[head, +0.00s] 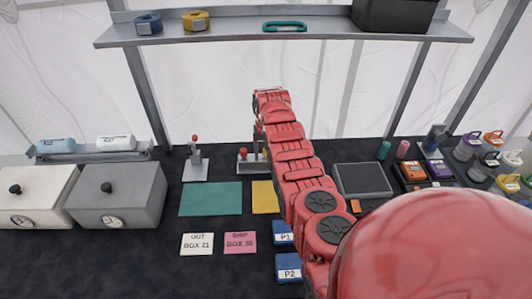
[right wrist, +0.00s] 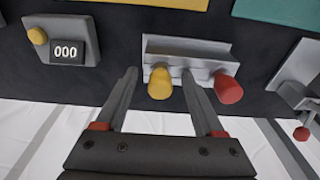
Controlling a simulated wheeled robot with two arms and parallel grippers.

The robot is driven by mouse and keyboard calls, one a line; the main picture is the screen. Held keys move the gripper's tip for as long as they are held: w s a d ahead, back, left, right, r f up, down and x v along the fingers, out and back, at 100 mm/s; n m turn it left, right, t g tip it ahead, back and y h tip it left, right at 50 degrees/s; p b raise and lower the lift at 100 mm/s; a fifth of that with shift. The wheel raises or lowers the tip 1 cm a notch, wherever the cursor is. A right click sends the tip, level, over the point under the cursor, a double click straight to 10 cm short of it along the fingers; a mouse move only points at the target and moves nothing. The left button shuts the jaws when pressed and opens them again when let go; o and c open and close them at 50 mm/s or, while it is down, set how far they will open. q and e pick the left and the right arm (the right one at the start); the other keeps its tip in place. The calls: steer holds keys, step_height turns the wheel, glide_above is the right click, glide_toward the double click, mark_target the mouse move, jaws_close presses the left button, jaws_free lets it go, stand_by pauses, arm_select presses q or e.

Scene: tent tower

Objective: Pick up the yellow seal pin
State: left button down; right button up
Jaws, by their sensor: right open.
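The yellow seal pin (right wrist: 160,83) shows as a rounded yellow knob on a grey holder (right wrist: 185,50) in the right wrist view. A red pin (right wrist: 228,88) sits in the same holder to its right. My right gripper (right wrist: 158,76) is open, with one finger on each side of the yellow pin; I cannot tell if either touches it. In the head view the gripper (head: 261,138) is above the holder (head: 250,163), the red pin (head: 243,153) shows to its left, and the yellow pin is hidden by my arm. My left gripper is out of view.
A grey device with a 000 display (right wrist: 66,51) stands left of the holder in the wrist view. A red-handled stand (head: 195,165) is left of the holder in the head view. A teal mat (head: 211,199) and yellow mat (head: 265,197) lie in front. A shelf (head: 230,37) spans above.

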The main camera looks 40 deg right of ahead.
jaws_close()
stand_by(0.3)
